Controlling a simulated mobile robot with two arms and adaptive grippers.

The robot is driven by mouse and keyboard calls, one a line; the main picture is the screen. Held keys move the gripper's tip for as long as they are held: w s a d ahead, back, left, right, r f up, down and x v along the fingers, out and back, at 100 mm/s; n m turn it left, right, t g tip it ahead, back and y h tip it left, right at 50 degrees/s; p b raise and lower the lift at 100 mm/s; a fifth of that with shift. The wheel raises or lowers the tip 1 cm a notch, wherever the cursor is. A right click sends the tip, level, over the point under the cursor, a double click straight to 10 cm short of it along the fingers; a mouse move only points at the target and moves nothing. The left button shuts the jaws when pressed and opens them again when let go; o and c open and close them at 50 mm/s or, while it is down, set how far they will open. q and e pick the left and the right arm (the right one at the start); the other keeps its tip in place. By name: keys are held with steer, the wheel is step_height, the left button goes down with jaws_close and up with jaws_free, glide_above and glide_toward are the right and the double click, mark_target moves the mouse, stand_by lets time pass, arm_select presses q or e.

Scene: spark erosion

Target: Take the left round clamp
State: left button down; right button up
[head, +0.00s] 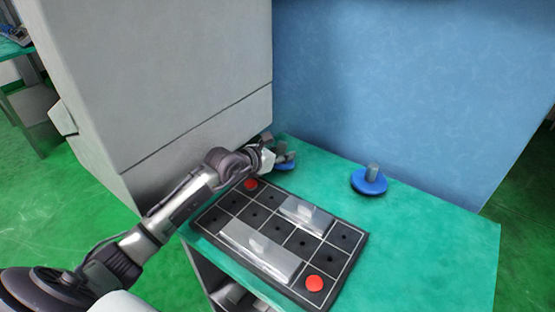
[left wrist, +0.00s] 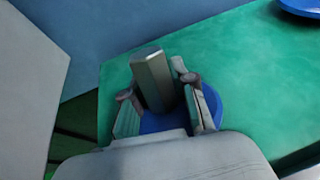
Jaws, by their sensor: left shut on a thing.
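The left round clamp (head: 287,165) is a blue disc with a grey upright post, near the back left of the green table. My left gripper (head: 279,151) is at it and hides much of it. In the left wrist view the gripper (left wrist: 165,105) is shut on the clamp, with the grey post (left wrist: 151,78) between its fingers and the blue disc (left wrist: 211,104) below them. Whether the disc touches the table cannot be told. A second round clamp (head: 369,181) stands upright farther right. My right gripper is not in view.
A black grid plate (head: 326,240) with two red dots and two grey blocks (head: 262,250) (head: 305,213) lies in front on the table (head: 430,240). A grey cabinet (head: 160,80) stands close on the left, a blue wall (head: 400,80) behind. The table's right side is clear.

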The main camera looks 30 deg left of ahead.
arm_select(q)
steer(key=shift+s+f, duration=0.1)
steer(key=shift+f, duration=0.25)
